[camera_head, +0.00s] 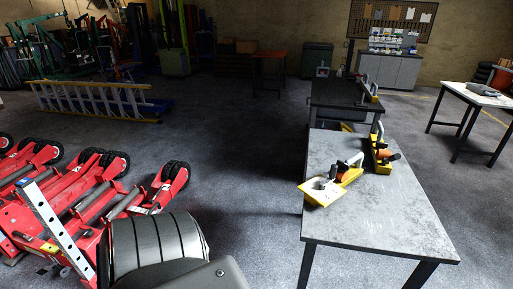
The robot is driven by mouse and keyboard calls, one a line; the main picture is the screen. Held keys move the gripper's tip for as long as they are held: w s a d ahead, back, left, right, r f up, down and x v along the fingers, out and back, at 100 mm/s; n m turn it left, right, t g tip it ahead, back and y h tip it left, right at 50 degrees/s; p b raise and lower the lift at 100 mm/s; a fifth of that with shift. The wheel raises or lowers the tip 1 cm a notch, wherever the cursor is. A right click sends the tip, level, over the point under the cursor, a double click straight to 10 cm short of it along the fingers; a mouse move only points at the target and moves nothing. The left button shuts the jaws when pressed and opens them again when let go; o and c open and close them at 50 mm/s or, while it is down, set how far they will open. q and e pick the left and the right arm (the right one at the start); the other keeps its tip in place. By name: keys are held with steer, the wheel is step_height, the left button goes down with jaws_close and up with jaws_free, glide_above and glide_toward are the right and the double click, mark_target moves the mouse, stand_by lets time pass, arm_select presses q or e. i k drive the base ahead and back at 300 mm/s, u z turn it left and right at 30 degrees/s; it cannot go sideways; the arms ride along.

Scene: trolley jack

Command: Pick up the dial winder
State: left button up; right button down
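A grey-topped table (390,220) stands at the right of the head view. A yellow-edged device (322,191) with a pale flat plate, a round dark part and a raised handle lies at its left edge. A second yellow piece (381,157) with an orange and black part stands behind it to the right. I cannot tell for sure which of these is the dial winder. Neither of my grippers shows.
Red trolley jacks (90,200) with black wheels fill the lower left. A blue and yellow ladder (100,100) lies behind them. A dark bench (345,95) adjoins the table's far end. A white-topped table (480,93) stands far right. The middle floor is clear.

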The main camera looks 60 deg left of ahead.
mark_target(333, 190)
steer(key=u, duration=0.65)
steer(key=i, duration=1)
